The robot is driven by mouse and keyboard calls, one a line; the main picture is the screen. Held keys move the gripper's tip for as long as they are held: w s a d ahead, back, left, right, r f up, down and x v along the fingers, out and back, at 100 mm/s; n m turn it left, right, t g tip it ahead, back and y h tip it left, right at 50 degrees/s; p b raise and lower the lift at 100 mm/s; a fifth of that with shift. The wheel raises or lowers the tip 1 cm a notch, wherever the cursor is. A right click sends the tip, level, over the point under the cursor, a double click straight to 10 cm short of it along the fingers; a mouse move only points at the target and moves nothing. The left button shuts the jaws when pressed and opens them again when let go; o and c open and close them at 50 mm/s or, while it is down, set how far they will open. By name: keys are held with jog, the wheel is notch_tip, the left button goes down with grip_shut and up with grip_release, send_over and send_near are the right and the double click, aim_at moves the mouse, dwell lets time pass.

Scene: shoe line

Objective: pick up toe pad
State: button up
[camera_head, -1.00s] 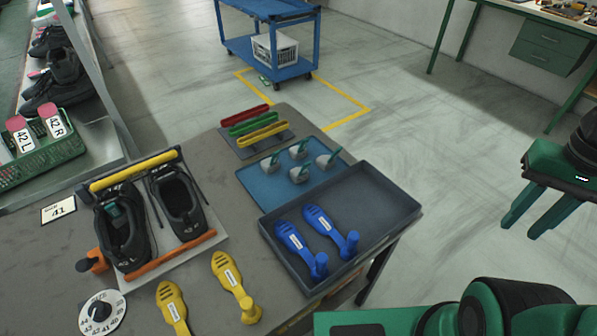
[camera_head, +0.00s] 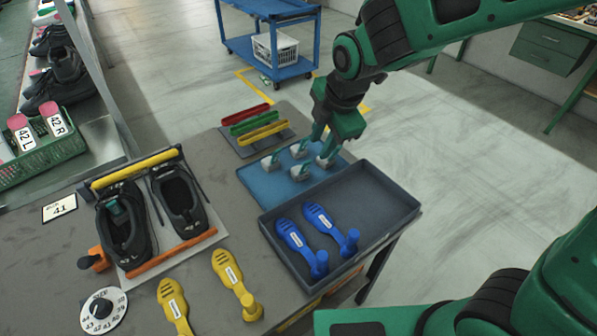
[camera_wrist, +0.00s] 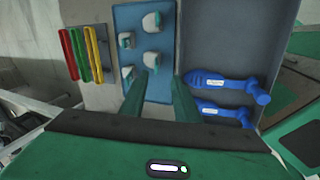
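Several toe pads, pale grey with teal tabs, sit on a blue mat (camera_head: 262,184). They are a left one (camera_head: 270,164), a back one (camera_head: 299,150), a front one (camera_head: 299,173) and a right one (camera_head: 324,161). My gripper (camera_head: 321,148) is open, pointing down over the right end of the mat, close to the right toe pad and partly covering it. In the wrist view my fingers (camera_wrist: 161,75) are apart with bare mat between them. One toe pad (camera_wrist: 152,59) shows just beyond the fingertips. Whether a finger touches it I cannot tell.
A dark tray (camera_head: 385,215) with two blue lasts (camera_head: 296,249) borders the mat. A rack with red, green and yellow bars (camera_head: 255,127) stands behind. A shoe jig (camera_head: 175,254) with two black shoes is at left. Yellow lasts (camera_head: 236,285) lie in front.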

send_over(306, 163)
jog(key=s+d, duration=0.1)
jog(key=shift+n, duration=0.3)
jog(key=f, duration=0.4)
jog(key=shift+s+d+f, duration=0.15)
jog(key=shift+s+f, duration=0.05)
jog(key=shift+f, duration=0.05)
jog(key=shift+x, duration=3.1)
jog(key=shift+w, duration=0.1)
grip_shut()
